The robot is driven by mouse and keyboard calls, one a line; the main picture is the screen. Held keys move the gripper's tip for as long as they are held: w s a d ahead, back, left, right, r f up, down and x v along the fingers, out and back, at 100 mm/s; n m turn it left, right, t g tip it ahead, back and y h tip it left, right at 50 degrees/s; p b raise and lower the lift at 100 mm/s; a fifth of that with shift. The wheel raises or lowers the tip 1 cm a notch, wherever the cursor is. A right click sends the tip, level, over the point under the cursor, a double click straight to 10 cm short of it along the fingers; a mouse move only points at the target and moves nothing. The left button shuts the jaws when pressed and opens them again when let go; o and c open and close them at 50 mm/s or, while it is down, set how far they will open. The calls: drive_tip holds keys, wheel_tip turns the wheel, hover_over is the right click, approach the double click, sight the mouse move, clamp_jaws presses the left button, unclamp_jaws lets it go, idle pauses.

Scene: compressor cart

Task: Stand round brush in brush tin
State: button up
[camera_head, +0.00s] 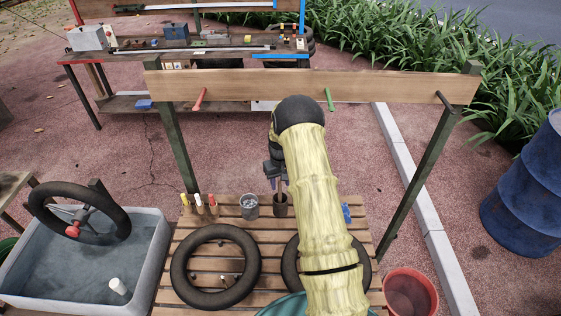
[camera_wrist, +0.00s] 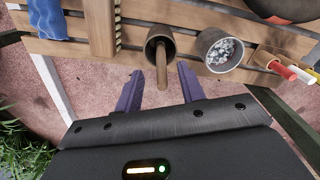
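The round brush shows as a wooden handle (camera_wrist: 161,66) rising out of a dark cylindrical tin (camera_wrist: 158,40); its head is hidden inside. In the head view the tin (camera_head: 281,205) stands on the slatted table with the handle (camera_head: 281,187) upright in it. My gripper (camera_wrist: 160,70) is open, with one purple finger on each side of the handle's upper end and visible gaps between. In the head view my gripper (camera_head: 279,183) is just above the tin, partly hidden by my arm.
A grey tin of small metal bits (camera_head: 249,207) stands left of the dark tin, with coloured markers (camera_head: 199,203) farther left. Tyres (camera_head: 188,281) lie on the slatted table. A wooden beam (camera_head: 380,87) crosses behind my arm. A water tub (camera_head: 150,245) is at left, a red bucket (camera_head: 411,292) at right.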

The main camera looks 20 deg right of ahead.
wheel_tip(320, 180, up, 16)
drive_tip(key=b, duration=0.4)
drive_tip(key=shift+s, duration=0.1)
idle(1.1)
drive_tip(key=s+a+t, duration=0.1)
drive_tip(key=s+a, duration=0.3)
drive_tip(key=s, duration=0.5)
drive_tip(key=s+a+r, duration=0.1)
drive_tip(key=s+a, duration=0.3)
drive_tip(key=s, duration=0.5)
drive_tip(key=s+a+r+t, duration=0.1)
drive_tip(key=s+a, duration=0.3)
drive_tip(key=s, duration=0.5)
drive_tip(key=shift+s+a+t, duration=0.3)
drive_tip(key=shift+s+a, duration=0.05)
drive_tip(key=shift+f, duration=0.1)
